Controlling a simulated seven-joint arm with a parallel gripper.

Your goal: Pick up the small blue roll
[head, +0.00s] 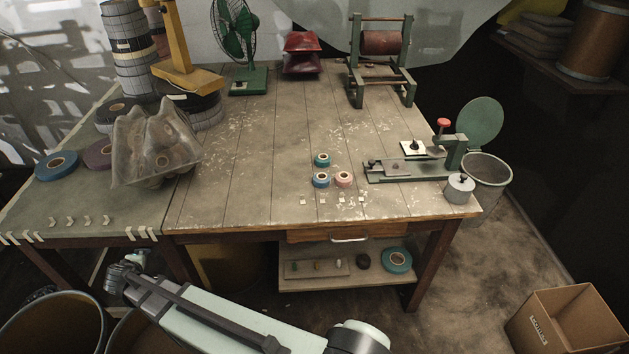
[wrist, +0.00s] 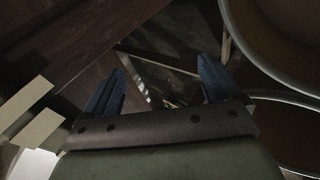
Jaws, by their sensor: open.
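The small blue roll (head: 321,180) lies on the wooden table (head: 250,185) near its front edge. A teal roll (head: 321,159) is just behind it and a pink roll (head: 344,179) is close on its right. My gripper shows in the wrist view (wrist: 160,88) with its two blue fingers apart and nothing between them. In the head view my arm is low, in front of the table and left of the small blue roll. The blue roll is not visible in the wrist view.
A green metal jig (head: 400,168) stands right of the rolls. A crumpled grey carton (head: 155,145) and a larger blue roll (head: 56,165) are at the left. The table's middle is clear. Round bins (head: 52,322) stand beside my arm. A lower shelf (head: 345,279) holds small items.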

